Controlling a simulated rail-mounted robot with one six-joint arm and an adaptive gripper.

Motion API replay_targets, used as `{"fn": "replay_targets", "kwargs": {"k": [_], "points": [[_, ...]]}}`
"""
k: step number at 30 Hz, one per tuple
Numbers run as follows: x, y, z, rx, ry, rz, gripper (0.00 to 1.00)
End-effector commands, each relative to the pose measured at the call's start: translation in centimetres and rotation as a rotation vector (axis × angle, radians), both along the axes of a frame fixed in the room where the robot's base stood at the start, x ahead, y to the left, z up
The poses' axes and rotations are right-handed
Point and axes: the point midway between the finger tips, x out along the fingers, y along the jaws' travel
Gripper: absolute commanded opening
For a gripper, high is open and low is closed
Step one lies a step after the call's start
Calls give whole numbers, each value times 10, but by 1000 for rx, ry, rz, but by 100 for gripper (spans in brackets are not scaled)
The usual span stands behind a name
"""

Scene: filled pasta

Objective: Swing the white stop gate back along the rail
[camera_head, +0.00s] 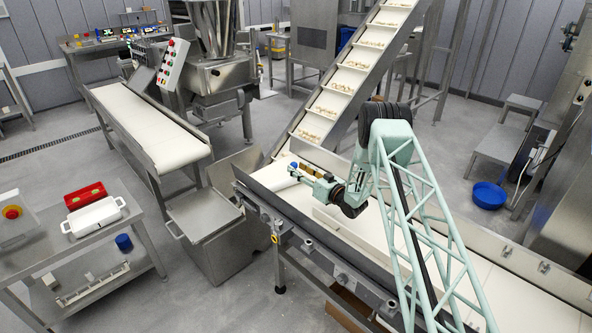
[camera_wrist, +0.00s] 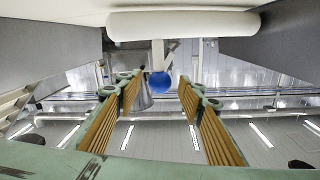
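A white rounded bar, which looks like the stop gate (camera_head: 284,184), lies near the left end of the conveyor. It also shows across the top of the wrist view (camera_wrist: 183,25). A blue ball knob (camera_head: 293,168) stands beside it; in the wrist view the knob (camera_wrist: 160,83) sits at the end of a pale stem below the bar. My gripper (camera_head: 303,171) points left at the knob. In the wrist view my gripper (camera_wrist: 157,96) is open, its ribbed tan pads on either side of the knob with gaps. Whether the knob is fully between the pads is unclear.
The conveyor's grey side rail (camera_head: 310,246) runs along its near edge. A long white board (camera_head: 350,234) stands along the belt below my arm. An inclined pasta conveyor (camera_head: 340,87) rises behind. A metal bin (camera_head: 205,215) stands left of the conveyor end.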

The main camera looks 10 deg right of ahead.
Motion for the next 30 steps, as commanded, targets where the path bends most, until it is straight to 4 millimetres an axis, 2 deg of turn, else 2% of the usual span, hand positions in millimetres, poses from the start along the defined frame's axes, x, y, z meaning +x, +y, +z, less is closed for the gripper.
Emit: {"fn": "replay_targets", "kwargs": {"k": [6, 17, 27, 30], "points": [[11, 7, 0, 0, 0, 0, 36], [12, 8, 0, 0, 0, 0, 36], [12, 8, 0, 0, 0, 0, 6], [12, 7, 0, 0, 0, -1, 3]]}}
